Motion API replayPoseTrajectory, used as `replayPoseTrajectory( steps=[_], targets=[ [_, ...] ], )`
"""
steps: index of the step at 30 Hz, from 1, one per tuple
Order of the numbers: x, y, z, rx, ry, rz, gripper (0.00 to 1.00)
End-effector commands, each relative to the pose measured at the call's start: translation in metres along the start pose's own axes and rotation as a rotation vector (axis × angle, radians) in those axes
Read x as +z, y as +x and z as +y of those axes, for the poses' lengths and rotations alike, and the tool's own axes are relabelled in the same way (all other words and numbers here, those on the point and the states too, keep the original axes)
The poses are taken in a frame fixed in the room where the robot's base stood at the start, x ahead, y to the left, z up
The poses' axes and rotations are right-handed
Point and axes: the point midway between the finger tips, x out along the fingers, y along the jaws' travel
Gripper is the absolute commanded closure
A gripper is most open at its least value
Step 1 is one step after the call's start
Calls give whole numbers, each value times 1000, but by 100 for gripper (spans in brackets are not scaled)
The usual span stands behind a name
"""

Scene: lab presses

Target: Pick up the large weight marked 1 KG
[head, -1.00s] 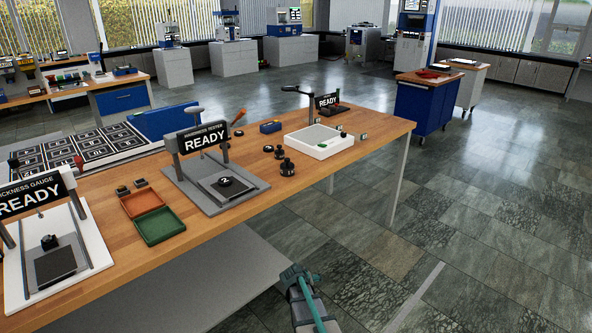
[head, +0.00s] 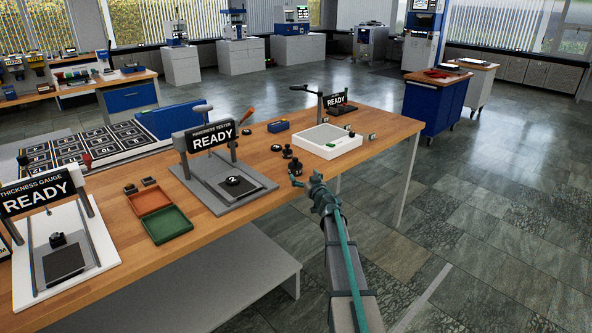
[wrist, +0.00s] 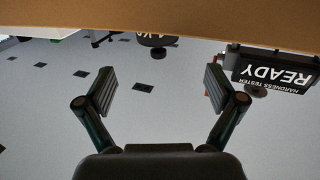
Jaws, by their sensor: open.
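My gripper (head: 298,182) is at the bench's front edge, just on the near side of this weight. In the wrist view my gripper (wrist: 160,88) has its two fingers wide apart, with nothing held between them.
A white tray (head: 345,152) is to the right and the hardness tester (head: 180,175) to the left. The wooden bench edge crosses the top of the wrist view, where the tester's READY sign (wrist: 275,72) appears inverted.

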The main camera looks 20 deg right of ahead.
Motion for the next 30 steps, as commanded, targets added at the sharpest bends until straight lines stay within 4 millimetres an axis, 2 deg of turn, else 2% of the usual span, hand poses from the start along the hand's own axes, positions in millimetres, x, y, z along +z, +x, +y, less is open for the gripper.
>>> replayPoseTrajectory(
  steps=[1,4,13,21,24,30],
  targets=[
    [0,12,1,-1,0,0,7],
    [0,26,1,-1,-1,0,7],
    [0,46,2,2,-1,0,7],
    [1,82,4,1,-1,0,7],
    [1,89,3,1,-1,0,7],
    [1,89,3,2,-1,0,7]
  ],
)
